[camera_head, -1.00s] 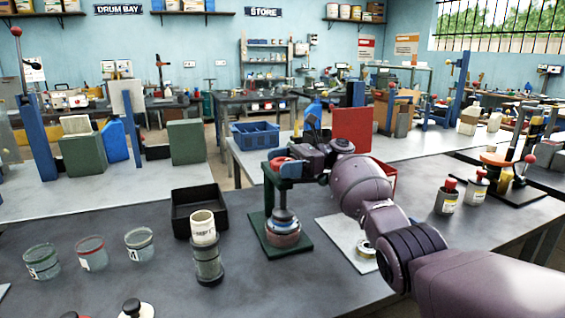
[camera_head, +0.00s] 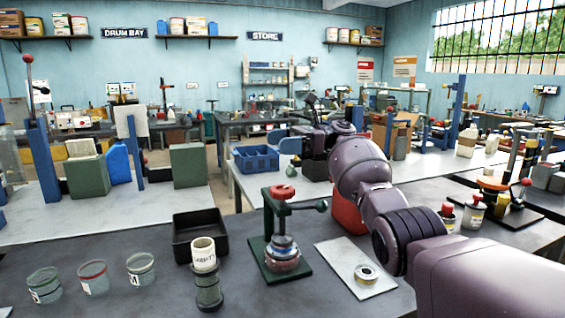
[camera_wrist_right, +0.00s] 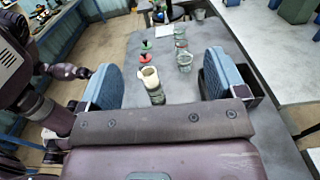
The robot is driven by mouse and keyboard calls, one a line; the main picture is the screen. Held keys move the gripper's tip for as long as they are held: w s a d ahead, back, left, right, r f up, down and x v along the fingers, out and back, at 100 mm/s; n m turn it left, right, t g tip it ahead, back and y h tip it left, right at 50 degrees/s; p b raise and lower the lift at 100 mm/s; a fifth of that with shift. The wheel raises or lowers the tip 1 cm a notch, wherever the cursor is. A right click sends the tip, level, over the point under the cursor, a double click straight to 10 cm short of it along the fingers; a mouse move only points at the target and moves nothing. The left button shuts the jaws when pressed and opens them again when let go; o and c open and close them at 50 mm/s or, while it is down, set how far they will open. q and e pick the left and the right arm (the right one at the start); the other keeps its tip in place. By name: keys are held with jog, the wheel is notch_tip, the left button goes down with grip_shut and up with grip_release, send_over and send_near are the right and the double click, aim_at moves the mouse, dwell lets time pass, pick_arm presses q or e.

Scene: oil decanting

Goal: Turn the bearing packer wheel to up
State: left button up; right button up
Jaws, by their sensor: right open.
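The bearing packer (camera_head: 272,235) stands on the bench in the head view. It is a green frame on a green base plate, with a red wheel (camera_head: 282,191) on top and a stacked metal and reddish body beneath. A short arm with a dark green knob (camera_head: 321,206) points right from its top. My right gripper (camera_head: 318,110) is up behind and above the packer, apart from it. In the right wrist view its two blue pads (camera_wrist_right: 160,78) are spread with nothing held between them. The packer is not clear in that view. My left gripper is not seen.
A white cup on a dark green cylinder (camera_head: 208,288) stands left of the packer, near a black tray (camera_head: 182,240) and several glass beakers (camera_head: 93,278). A pale plate with a ring (camera_head: 366,273) lies to the right. My right forearm crosses above the bench's right side.

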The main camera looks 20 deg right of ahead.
notch_tip(320, 180, up, 8)
jog(key=shift+f, duration=0.2)
dwell(0.4)
